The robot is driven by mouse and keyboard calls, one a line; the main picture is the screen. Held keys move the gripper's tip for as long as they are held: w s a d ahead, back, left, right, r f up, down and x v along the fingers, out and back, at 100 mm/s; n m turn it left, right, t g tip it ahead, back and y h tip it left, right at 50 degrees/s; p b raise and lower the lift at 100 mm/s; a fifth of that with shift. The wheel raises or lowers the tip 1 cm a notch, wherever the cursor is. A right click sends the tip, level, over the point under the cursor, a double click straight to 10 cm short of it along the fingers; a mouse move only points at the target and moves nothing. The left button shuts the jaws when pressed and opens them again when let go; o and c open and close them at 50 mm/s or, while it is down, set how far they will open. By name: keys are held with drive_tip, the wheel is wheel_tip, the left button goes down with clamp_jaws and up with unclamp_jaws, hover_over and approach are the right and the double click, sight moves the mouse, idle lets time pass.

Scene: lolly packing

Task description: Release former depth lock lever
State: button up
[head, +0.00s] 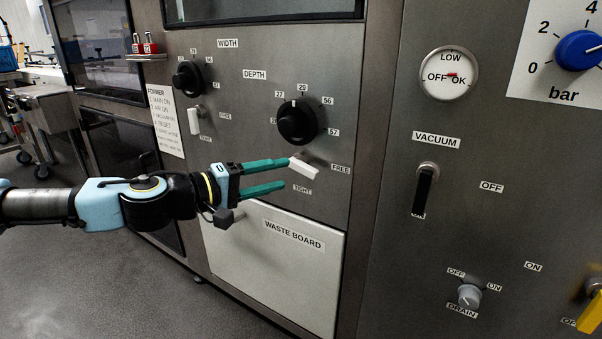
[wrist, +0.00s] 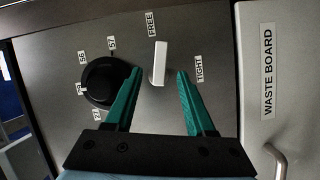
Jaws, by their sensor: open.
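The depth lock lever (head: 305,170) is a short white handle below the black depth knob (head: 297,121). In the wrist view the lever (wrist: 160,62) points towards the FREE label (wrist: 152,24), away from the TIGHT label (wrist: 199,68). My gripper (head: 287,173) has two green fingers and is open. In the head view its upper fingertip overlaps the lever's left end; I cannot tell whether they touch. In the wrist view the lever stands between and beyond the fingertips of my gripper (wrist: 159,72), with nothing held.
The width knob (head: 187,78) and its white lever (head: 195,120) are to the left. The waste board door (head: 270,270) with its handle lies below my gripper. The vacuum lever (head: 425,189) and drain knob (head: 469,295) are on the right panel.

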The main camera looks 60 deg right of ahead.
sight(301, 170)
drive_tip(key=x, duration=0.7)
drive_tip(key=shift+s, duration=0.1)
drive_tip(key=shift+c, duration=0.3)
clamp_jaws()
